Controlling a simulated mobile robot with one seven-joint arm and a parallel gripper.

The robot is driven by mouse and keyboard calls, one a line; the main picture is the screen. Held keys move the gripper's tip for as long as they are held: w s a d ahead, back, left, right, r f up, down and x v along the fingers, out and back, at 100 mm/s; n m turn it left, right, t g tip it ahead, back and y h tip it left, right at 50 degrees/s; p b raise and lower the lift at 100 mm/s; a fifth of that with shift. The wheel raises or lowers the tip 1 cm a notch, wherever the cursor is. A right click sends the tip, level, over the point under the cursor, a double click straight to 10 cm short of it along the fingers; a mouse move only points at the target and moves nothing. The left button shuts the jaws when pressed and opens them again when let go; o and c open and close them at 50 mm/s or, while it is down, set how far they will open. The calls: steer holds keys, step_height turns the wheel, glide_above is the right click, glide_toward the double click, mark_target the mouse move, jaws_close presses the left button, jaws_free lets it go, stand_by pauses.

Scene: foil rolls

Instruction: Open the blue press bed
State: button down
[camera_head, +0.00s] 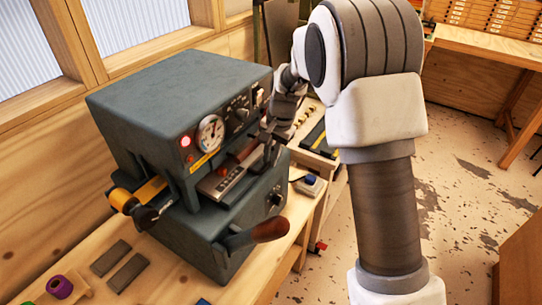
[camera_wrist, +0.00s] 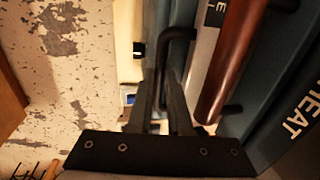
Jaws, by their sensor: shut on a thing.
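The blue-grey press (camera_head: 165,105) stands on the wooden bench, with a gauge and knobs on its front. Its bed (camera_head: 222,182), with a pale label plate, sits in the slot between the upper and lower blocks. My gripper (camera_head: 268,146) is at the right end of the bed's front. In the wrist view my gripper (camera_wrist: 159,88) is shut on a black bent handle (camera_wrist: 180,34), whose lower end passes between the fingers. A red-brown bar (camera_wrist: 236,55) with black end posts runs beside it, apart from the fingers. The fingers hide part of the grip.
A brown-handled lever (camera_head: 262,231) sticks out low on the press front, and a yellow-and-black clamp (camera_head: 140,198) is at its left. Dark flat bars (camera_head: 118,265) and a purple roll (camera_head: 60,287) lie on the bench. Open floor (camera_head: 460,190) lies to the right.

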steer(key=shift+d, duration=0.1)
steer(key=s+d+b, duration=0.2)
steer(key=s+d, duration=0.4)
steer(key=d, duration=0.3)
steer(key=s+d+b, duration=0.2)
steer(key=s+d, duration=0.4)
steer(key=d, duration=0.3)
steer(key=shift+b, duration=0.4)
steer(key=shift+w, duration=0.1)
steer(key=c, duration=1.1)
jaws_free()
steer(key=shift+r, duration=0.15)
steer(key=r, duration=0.5)
steer(key=s+d+r, duration=0.1)
steer(key=r, duration=0.5)
steer(key=s+d+r+p, duration=0.1)
steer(key=r, duration=0.5)
steer(key=shift+d, duration=0.25)
